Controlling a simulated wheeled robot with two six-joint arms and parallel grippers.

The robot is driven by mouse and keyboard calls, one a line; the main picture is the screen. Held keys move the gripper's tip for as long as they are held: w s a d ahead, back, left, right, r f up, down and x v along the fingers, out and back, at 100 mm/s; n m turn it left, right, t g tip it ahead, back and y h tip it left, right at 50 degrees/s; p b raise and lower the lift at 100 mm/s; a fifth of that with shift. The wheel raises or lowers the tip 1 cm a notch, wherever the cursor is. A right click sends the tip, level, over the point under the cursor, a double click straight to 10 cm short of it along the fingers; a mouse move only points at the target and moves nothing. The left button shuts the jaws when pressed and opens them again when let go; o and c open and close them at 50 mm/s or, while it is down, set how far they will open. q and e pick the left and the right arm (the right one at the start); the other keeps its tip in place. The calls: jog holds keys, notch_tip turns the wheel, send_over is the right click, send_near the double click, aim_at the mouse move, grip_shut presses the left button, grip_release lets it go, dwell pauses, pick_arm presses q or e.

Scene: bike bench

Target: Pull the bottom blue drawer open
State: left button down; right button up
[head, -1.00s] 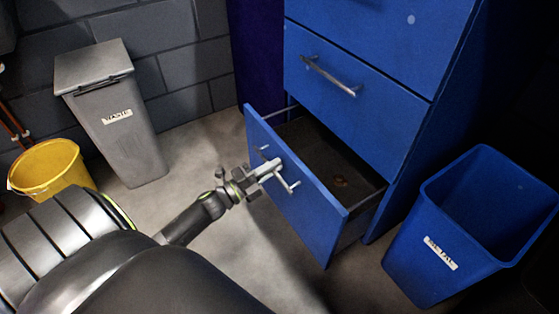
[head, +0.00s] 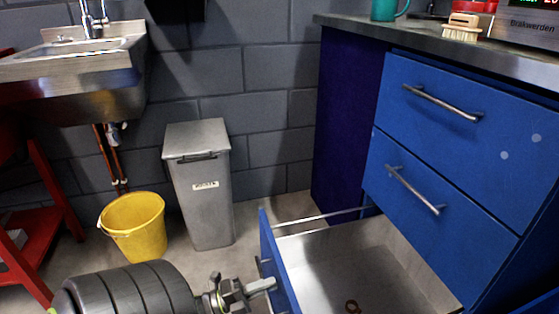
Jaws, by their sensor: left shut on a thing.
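The bottom blue drawer (head: 269,247) stands pulled well out of the blue cabinet, and its pale grey inside (head: 325,260) shows. A small brown ring-like thing (head: 352,306) lies on the drawer floor. My left gripper (head: 262,286) is at the outer face of the drawer front, shut on the drawer's handle, which is mostly hidden behind the gripper and the drawer's edge. The two drawers above, the upper one (head: 430,118) and the middle one (head: 425,205), are shut. My right gripper is not in view.
A grey lidded bin (head: 205,215) and a yellow bucket (head: 135,228) stand by the back wall, left of the drawer. A metal sink (head: 70,75) and red stand (head: 45,220) are at the left. A brush (head: 462,30) and teal mug (head: 385,10) sit on the worktop.

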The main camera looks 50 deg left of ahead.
pick_arm(q)
jog(key=shift+s+a, duration=0.1)
jog(key=shift+s, duration=0.2)
jog(key=c, duration=1.6)
grip_release()
jog(key=shift+o, duration=0.2)
jog(key=v, duration=1.7)
jog(key=shift+s+p, duration=0.15)
jog(key=shift+p, duration=0.3)
jog(key=shift+a, duration=0.15)
